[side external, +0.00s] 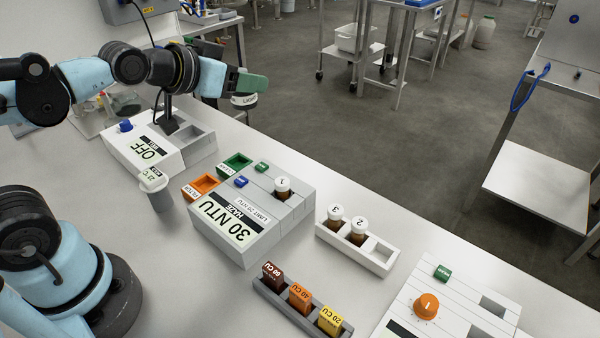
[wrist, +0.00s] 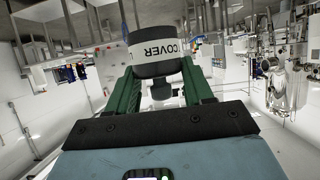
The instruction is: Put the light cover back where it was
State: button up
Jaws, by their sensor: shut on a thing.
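The light cover (side external: 244,100) is a small dark cap with a white lettered band; only part shows below the green fingers in the side view. My gripper (side external: 252,84) is shut on it and holds it in the air above the far side of the bench. In the wrist view the cover (wrist: 155,50) sits between the two green fingers (wrist: 160,85), with COVER readable on its band. The grey haze meter (side external: 243,241) reads 30 NTU. A white-capped vial marked 1 (side external: 283,188) stands in it, its top uncovered.
A white rack (side external: 378,264) holds vials 3 and 2, with one free slot. A dark rack (side external: 263,293) holds colour blocks. A meter reading OFF (side external: 155,150) stands behind, and a unit with an orange knob (side external: 427,306) at front right.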

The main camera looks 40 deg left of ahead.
jog(key=shift+d+f, duration=0.25)
jog(key=shift+f, duration=0.25)
jog(key=s+d+f+m+g+h, duration=0.1)
jog(key=s+d+m+g+h, duration=0.3)
jog(key=d+m+g+h, duration=0.2)
jog(key=s+d+f+m+g+h, duration=0.2)
jog(key=s+d+m+g+h, duration=0.3)
jog(key=d+m, duration=0.6)
jog(key=shift+f+m+g+h, duration=0.2)
jog(key=shift+m+g+h, duration=0.3)
jog(key=shift+g+h, duration=0.4)
send_over(282, 181)
notch_tip(282, 181, down, 7)
jog(key=shift+r, duration=0.1)
jog(key=shift+f, duration=1.9)
